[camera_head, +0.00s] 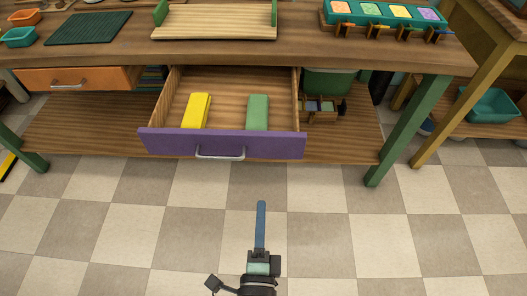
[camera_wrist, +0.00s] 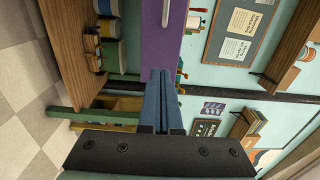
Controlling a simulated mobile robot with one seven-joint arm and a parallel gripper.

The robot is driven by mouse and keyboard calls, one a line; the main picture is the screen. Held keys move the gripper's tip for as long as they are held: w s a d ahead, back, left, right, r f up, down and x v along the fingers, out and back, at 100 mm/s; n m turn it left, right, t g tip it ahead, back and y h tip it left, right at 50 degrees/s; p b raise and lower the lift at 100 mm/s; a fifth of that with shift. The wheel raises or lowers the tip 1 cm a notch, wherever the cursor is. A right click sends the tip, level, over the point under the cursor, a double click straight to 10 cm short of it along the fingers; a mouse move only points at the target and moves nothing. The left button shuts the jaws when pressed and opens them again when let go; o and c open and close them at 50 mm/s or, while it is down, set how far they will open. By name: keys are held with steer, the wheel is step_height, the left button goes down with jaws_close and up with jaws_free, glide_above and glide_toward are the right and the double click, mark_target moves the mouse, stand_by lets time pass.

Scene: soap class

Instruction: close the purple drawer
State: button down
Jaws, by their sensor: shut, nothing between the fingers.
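The purple drawer (camera_head: 221,145) stands pulled out under the middle of the wooden workbench in the head view. It has a silver handle (camera_head: 220,153) on its front. A yellow block (camera_head: 196,110) and a green block (camera_head: 258,112) lie inside it. My gripper (camera_head: 261,204) is shut and empty, in front of the drawer and a little right of the handle, apart from the front. In the wrist view the purple front (camera_wrist: 155,45) and its handle show beyond the shut blue fingers (camera_wrist: 160,75).
An orange drawer (camera_head: 75,78) is at the left under the workbench (camera_head: 110,47). A green table leg (camera_head: 405,135) stands right of the purple drawer. A low shelf (camera_head: 85,125) runs beneath. The checkered floor (camera_head: 180,210) in front is clear.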

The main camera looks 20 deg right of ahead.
mark_target(264, 148)
steer(key=x, duration=1.3)
steer(key=shift+w+d+b, duration=0.15)
steer(key=shift+w+b, duration=0.2)
steer(key=shift+w, duration=0.1)
